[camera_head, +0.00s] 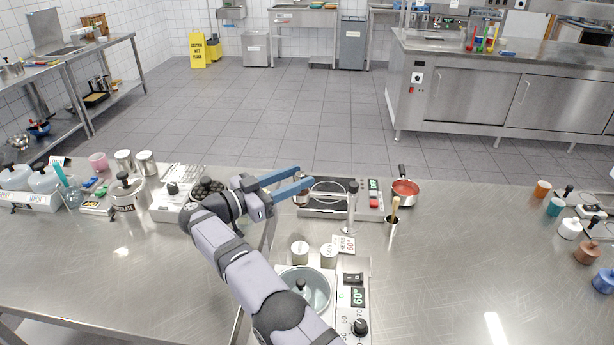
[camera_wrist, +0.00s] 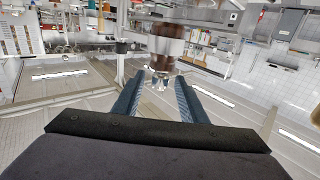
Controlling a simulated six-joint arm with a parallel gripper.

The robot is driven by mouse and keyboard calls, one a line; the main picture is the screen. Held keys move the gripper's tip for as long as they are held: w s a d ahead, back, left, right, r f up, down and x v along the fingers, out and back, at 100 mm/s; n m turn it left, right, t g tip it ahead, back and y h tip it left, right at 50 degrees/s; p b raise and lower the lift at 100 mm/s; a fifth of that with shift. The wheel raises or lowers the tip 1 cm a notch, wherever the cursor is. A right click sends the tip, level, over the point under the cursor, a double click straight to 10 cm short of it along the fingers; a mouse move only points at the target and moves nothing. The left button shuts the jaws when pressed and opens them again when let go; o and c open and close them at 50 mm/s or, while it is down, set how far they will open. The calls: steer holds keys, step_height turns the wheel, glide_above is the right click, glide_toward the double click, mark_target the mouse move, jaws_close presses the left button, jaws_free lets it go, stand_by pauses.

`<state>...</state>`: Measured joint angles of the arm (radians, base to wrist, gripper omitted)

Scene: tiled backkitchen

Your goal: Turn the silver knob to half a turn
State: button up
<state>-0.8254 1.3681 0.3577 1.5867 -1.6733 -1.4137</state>
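A pale box (camera_head: 160,213) on the steel counter, left of my arm in the head view, carries a small knob (camera_head: 172,188) with a dark base; I cannot tell for sure that it is the silver one. A black knob (camera_head: 360,327) sits on the front of the heater unit showing 60°. The fingers (camera_wrist: 161,85) also stand apart in the wrist view. My arm hides part of the counter and of the round black holder (camera_head: 207,186).
A slim metal stand (camera_head: 351,207) rises near the fingers. Two small white jars (camera_head: 300,250) stand by the arm.

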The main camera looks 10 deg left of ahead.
steer(key=shift+p+v, duration=0.5)
steer(key=shift+v, duration=0.4)
steer(key=shift+r, duration=0.1)
